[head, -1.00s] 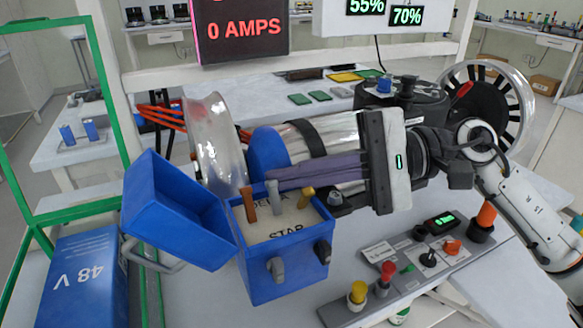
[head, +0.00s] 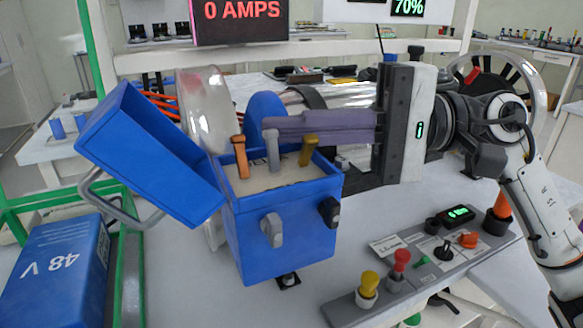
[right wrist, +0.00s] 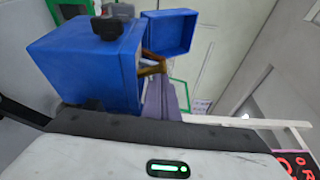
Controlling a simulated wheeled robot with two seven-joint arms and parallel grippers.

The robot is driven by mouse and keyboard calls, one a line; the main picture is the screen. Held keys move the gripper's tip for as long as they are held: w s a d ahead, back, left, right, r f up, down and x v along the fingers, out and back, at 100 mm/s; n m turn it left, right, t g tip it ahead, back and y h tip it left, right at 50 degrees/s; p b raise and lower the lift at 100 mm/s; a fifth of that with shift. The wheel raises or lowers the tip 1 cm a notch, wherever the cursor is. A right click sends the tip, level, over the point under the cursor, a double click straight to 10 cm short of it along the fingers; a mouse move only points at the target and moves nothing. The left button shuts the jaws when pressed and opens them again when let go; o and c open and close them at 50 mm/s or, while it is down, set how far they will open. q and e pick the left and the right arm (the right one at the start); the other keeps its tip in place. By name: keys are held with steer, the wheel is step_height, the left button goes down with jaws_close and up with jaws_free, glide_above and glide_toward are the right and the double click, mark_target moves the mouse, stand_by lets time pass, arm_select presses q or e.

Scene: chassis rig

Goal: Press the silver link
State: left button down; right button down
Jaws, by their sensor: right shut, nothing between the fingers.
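The silver link (head: 273,153) stands upright in the middle of the open blue box (head: 285,240). A copper link (head: 240,158) is on its left and a brass link (head: 308,150) on its right. My right gripper (head: 268,129) comes in from the right, its purple fingers shut and empty. Their tips are at the top of the silver link; I cannot tell whether they touch it. In the right wrist view the fingers (right wrist: 162,98) lie beside the blue box (right wrist: 88,62), and the silver link cannot be made out. My left gripper is not in view.
The box's blue lid (head: 150,155) hangs open to the left. A blue 48 V case (head: 55,262) stands at lower left. A control panel with a yellow knob (head: 369,284) and a red knob (head: 399,262) lies at lower right. A display (head: 240,12) reads 0 AMPS.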

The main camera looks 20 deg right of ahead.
steer(key=b, duration=0.1)
steer(key=n+b, duration=0.1)
steer(key=shift+s+f+n+y+b, duration=0.15)
steer(key=shift+f+n+y+b, duration=0.15)
steer(key=shift+f+b, duration=0.05)
steer(key=shift+r+n+b, duration=0.1)
steer(key=shift+n+b, duration=0.3)
steer(key=shift+b, duration=0.2)
steer(key=shift+s+r+n+b, duration=0.15)
steer(key=shift+r+n+b, duration=0.05)
steer(key=shift+n+b, duration=0.25)
steer(key=shift+r, duration=0.15)
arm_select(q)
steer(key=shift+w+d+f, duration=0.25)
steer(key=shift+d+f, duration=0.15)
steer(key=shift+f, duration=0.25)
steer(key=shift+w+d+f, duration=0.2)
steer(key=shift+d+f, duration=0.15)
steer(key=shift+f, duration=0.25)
